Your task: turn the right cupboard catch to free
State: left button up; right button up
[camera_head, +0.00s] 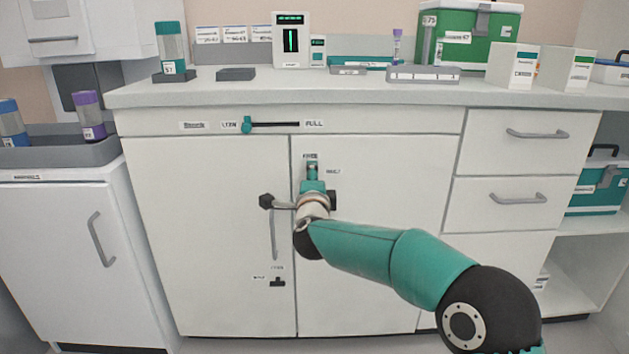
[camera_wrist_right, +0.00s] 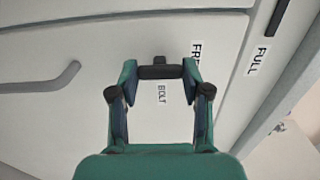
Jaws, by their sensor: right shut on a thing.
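My right gripper (camera_head: 312,172) reaches up to the upper left corner of the right cupboard door (camera_head: 385,190). In the right wrist view its two fingers (camera_wrist_right: 163,72) are closed on the right cupboard catch (camera_wrist_right: 160,72). The catch is a dark bar lying across between the fingertips, with a short stub on one side. The bar lies in line with the FREE label (camera_wrist_right: 195,62), partly covered by a finger. The BOLT label (camera_wrist_right: 162,94) shows between the fingers. In the head view the gripper mostly hides the catch. My left gripper is not in view.
The left cupboard door (camera_head: 205,220) is shut and has a dark catch (camera_head: 277,283) low down and a vertical handle (camera_head: 273,235). A teal slider (camera_head: 247,125) sits in a slot above. Drawers (camera_head: 520,155) are at the right. The counter (camera_head: 320,92) holds boxes and instruments.

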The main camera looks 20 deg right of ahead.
jog(key=shift+d+f, duration=0.15)
jog(key=shift+d, duration=0.2)
jog(key=o, duration=1.1)
jog(key=shift+o, duration=0.3)
jog(key=shift+a, duration=0.15)
jog(key=shift+a, duration=0.1)
jog(key=v, duration=1.2)
